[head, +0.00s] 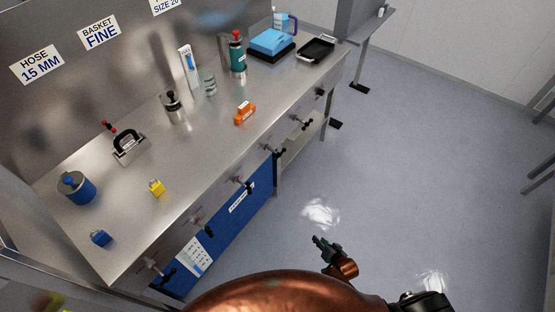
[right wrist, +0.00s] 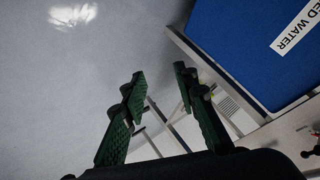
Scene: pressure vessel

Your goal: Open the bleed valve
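I cannot pick out the bleed valve for certain in either view. Several black-handled fittings line the front edge of the steel bench, one of them near the middle (head: 242,184). My right gripper (head: 322,244) is over the open floor to the right of the bench, apart from these fittings. In the right wrist view its two green fingers (right wrist: 158,88) are spread with nothing between them. My left gripper is not in view.
The steel bench (head: 215,150) carries an orange block (head: 244,113), a yellow block (head: 157,188), a blue canister (head: 76,187) and a black tray (head: 316,49). A blue container (right wrist: 245,45) stands below it. The floor (head: 430,170) to the right is clear.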

